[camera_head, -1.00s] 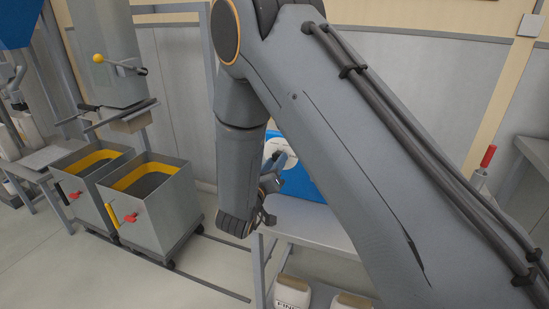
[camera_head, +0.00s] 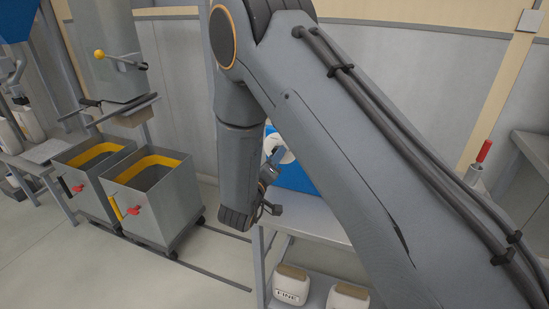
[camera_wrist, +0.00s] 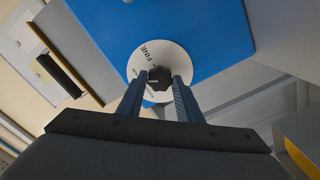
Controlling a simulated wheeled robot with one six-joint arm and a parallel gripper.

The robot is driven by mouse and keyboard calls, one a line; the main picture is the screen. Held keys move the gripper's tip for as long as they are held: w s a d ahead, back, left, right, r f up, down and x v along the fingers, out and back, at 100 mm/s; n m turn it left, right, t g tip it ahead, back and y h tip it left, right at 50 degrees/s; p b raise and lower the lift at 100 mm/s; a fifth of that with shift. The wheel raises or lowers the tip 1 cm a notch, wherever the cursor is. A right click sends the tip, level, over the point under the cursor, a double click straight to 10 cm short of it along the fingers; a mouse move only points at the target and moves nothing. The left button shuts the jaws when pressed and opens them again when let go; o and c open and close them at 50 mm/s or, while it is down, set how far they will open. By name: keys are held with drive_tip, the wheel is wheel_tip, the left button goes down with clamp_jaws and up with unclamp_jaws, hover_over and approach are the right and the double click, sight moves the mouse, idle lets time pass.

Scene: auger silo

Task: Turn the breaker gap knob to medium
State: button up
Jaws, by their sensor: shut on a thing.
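The breaker gap knob (camera_wrist: 158,78) is a dark knob at the centre of a white round dial (camera_wrist: 176,55) on a blue panel (camera_wrist: 205,25) in the wrist view. The word FINE shows on the upper part of the dial; the other labels are hidden or too small to read. My gripper (camera_wrist: 159,84) has its two fingers on either side of the knob and is shut on it. In the head view my gripper (camera_head: 272,172) is at the blue breaker (camera_head: 294,178), mostly hidden behind my arm. The knob itself cannot be made out there.
The blue breaker stands on a grey table (camera_head: 310,222). Below are white containers, one labelled FINE (camera_head: 288,290). At left stand two wheeled metal bins (camera_head: 165,205) with yellow rims and red handles. A red-handled lever (camera_head: 483,152) is at right.

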drive_tip(key=o, duration=1)
drive_tip(key=shift+o, duration=0.2)
drive_tip(key=b+v, duration=0.1)
drive_tip(key=v, duration=0.6)
drive_tip(key=shift+s+a, duration=0.15)
drive_tip(key=shift+s, duration=0.2)
drive_tip(key=w+d+f+m+g+y, duration=0.1)
drive_tip(key=w+d+m+g+y, duration=0.15)
drive_tip(key=d+g+y, duration=0.35)
drive_tip(key=s+d+r+m+g, duration=0.1)
drive_tip(key=s+d+g, duration=0.4)
drive_tip(key=s, duration=0.8)
drive_tip(key=s+d+r+m+g, duration=0.1)
drive_tip(key=s+d+g, duration=0.4)
drive_tip(key=s+d, duration=0.7)
drive_tip(key=shift+s+m+g, duration=0.3)
drive_tip(key=shift+s+m, duration=0.3)
drive_tip(key=shift+m, duration=0.25)
